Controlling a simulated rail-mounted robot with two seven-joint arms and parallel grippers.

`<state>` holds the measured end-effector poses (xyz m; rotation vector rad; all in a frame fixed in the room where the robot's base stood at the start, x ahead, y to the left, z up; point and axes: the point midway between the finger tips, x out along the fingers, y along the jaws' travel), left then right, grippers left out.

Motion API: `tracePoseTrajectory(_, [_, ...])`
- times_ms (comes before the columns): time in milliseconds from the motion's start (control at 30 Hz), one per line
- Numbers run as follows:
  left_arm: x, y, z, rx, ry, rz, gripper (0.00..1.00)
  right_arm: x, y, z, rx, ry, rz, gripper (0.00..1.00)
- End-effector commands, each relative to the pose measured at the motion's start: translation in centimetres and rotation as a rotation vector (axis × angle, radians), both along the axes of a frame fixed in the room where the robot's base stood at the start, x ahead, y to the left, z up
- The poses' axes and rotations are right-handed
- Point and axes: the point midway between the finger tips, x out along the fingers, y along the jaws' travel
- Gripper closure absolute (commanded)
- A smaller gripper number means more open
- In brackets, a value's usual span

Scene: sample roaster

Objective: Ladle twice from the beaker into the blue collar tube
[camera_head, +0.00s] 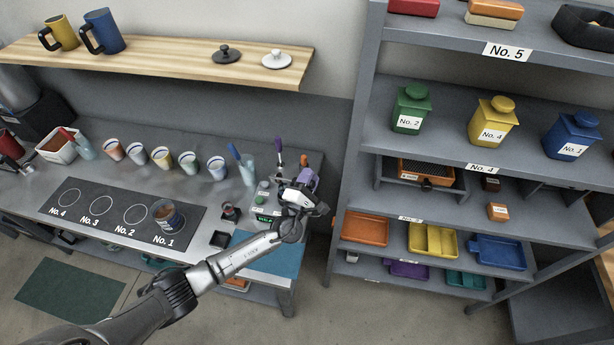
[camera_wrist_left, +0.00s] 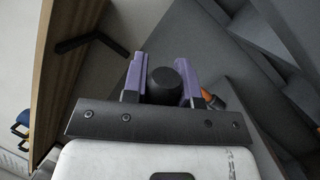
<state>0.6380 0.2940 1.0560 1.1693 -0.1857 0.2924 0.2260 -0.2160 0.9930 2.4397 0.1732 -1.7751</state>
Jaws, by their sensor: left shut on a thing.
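My left gripper (camera_head: 307,178) is at the right end of the grey bench, over the small equipment there. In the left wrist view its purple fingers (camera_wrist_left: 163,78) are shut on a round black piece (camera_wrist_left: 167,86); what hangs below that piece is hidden. A clear beaker-like vessel (camera_head: 249,176) with a blue-handled tool in it stands to the left of the gripper. A purple-topped tool (camera_head: 278,145) stands upright between them. I cannot make out a ladle or the blue collar tube. My right gripper is not in view.
An orange-topped item (camera_head: 304,160) is close behind the gripper. Several cups (camera_head: 188,161) line the back of the bench. A brown-filled cup (camera_head: 166,215) stands on the black mat's No. 1 spot. A wooden shelf (camera_head: 180,60) hangs above; a grey rack (camera_head: 345,190) stands to the right.

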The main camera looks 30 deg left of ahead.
Motion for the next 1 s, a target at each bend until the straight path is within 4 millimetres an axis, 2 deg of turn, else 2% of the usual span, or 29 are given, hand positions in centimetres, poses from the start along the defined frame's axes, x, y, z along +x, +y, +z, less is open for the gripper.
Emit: tracePoseTrajectory(1000, [0.1, -2.1, -3.9, 0.285, 0.008, 0.001, 1.00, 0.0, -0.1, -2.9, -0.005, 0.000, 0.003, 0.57])
